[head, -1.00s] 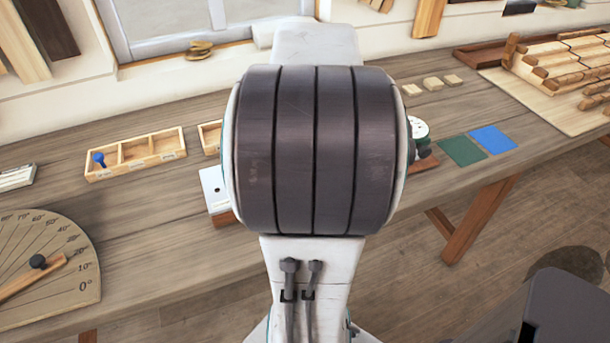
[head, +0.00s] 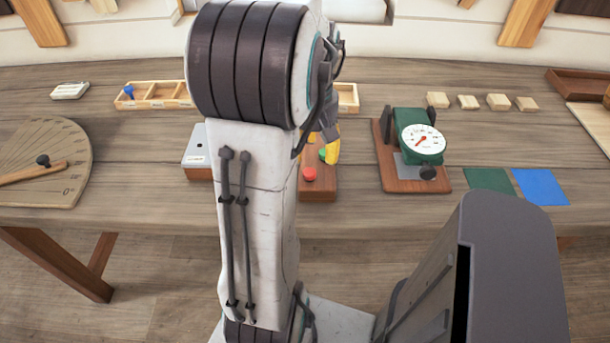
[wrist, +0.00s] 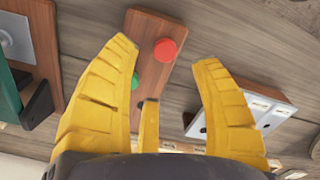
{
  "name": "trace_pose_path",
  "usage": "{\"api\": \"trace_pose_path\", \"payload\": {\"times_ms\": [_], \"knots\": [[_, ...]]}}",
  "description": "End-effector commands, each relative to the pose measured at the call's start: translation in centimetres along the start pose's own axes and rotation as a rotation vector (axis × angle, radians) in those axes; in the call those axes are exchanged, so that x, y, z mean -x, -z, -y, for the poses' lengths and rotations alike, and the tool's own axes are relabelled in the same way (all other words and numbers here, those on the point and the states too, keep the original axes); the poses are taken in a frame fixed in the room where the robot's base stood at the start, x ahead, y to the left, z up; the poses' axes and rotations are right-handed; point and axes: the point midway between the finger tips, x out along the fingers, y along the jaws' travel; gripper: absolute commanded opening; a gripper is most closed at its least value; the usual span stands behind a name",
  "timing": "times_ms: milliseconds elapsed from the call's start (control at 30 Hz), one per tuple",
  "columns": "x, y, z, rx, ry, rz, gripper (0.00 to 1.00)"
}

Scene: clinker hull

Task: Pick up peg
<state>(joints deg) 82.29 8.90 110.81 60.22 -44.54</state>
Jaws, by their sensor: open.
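A blue peg (head: 129,91) stands in the left compartment of a wooden tray (head: 158,105) at the back left of the bench in the head view. I cannot make it out in the wrist view. My gripper (wrist: 165,54) is open, its yellow fingers spread with nothing between them. It hangs over a wooden board with a red button (wrist: 165,50) and a green button (wrist: 135,81). In the head view my gripper (head: 330,148) is partly hidden behind my arm, well to the right of the peg.
A white-topped block (head: 198,150) stands left of the button board (head: 318,185). A dial gauge (head: 421,140) stands to its right, with green (head: 490,180) and blue (head: 541,186) squares beyond. A protractor board (head: 45,160) lies far left. Bare bench lies between protractor and block.

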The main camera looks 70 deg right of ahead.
Motion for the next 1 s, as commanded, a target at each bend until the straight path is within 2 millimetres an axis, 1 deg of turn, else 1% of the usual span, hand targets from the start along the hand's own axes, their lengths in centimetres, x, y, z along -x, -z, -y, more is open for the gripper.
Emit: {"api": "trace_pose_path", "payload": {"times_ms": [367, 567, 700, 833, 1000], "knots": [[-2.8, -0.1, 0.1, -0.002, 0.003, 0.003, 0.58], [-5.2, -0.1, 0.6, -0.001, 0.004, 0.004, 0.58], [-6.6, -0.1, 0.6, -0.002, 0.003, 0.003, 0.58], [-7.2, -0.1, 0.5, -0.002, 0.002, 0.002, 0.58], [-7.3, -0.1, 0.5, -0.002, 0.001, 0.001, 0.58]]}}
